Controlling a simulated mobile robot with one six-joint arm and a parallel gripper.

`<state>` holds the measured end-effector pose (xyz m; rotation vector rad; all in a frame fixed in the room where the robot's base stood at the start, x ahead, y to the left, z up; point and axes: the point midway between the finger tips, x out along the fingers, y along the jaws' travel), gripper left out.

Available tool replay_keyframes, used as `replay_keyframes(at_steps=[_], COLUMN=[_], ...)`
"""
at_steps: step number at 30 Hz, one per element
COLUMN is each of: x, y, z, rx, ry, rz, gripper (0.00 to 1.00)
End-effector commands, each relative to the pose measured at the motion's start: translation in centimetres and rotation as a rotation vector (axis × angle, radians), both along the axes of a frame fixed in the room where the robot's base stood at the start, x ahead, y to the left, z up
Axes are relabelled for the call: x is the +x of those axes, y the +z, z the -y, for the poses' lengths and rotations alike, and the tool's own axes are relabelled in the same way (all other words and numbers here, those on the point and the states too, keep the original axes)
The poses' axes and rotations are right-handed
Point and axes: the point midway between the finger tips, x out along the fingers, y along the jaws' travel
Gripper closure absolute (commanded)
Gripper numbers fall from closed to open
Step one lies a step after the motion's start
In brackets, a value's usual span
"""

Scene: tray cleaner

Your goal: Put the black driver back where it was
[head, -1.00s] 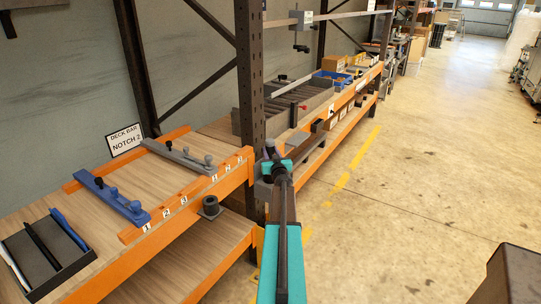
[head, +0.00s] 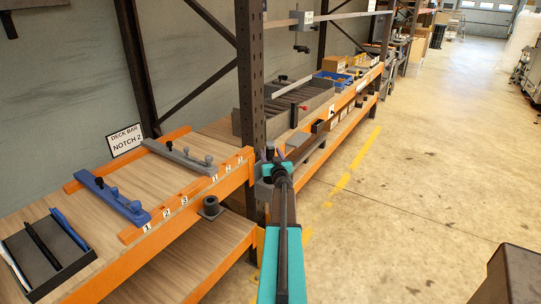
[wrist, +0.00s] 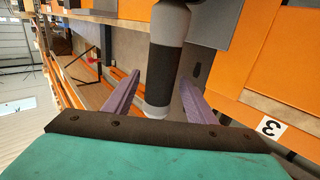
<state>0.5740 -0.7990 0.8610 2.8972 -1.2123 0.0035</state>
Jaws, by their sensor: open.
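My gripper (head: 273,155) is open beside the dark rack post in the head view. In the wrist view, its two purple fingers (wrist: 158,104) stand apart. A grey cylinder with a black band (wrist: 163,70) shows between or just beyond them; I cannot tell whether it is the black driver, or whether the fingers touch it. A dark tray (head: 76,274) at the lower left of the head view holds slim white, black (head: 41,244) and blue tools.
The orange front beam (head: 190,201) carries number tags; a 3 tag (wrist: 270,127) shows near my gripper. A blue bar (head: 112,197) and a grey bar (head: 180,155) lie across the shelf. The rack post (head: 250,80) stands close.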

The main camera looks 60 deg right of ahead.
Motion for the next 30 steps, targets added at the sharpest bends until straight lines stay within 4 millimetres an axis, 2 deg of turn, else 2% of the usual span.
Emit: replay_keyframes(at_steps=[8,30], x=[-0.7,-5.6], y=[0.2,0.2], z=[-0.7,-5.6], rx=[0.000,-0.001], ry=[-0.001,-0.001], rz=[0.000,-0.001], gripper=[0.49,0.49])
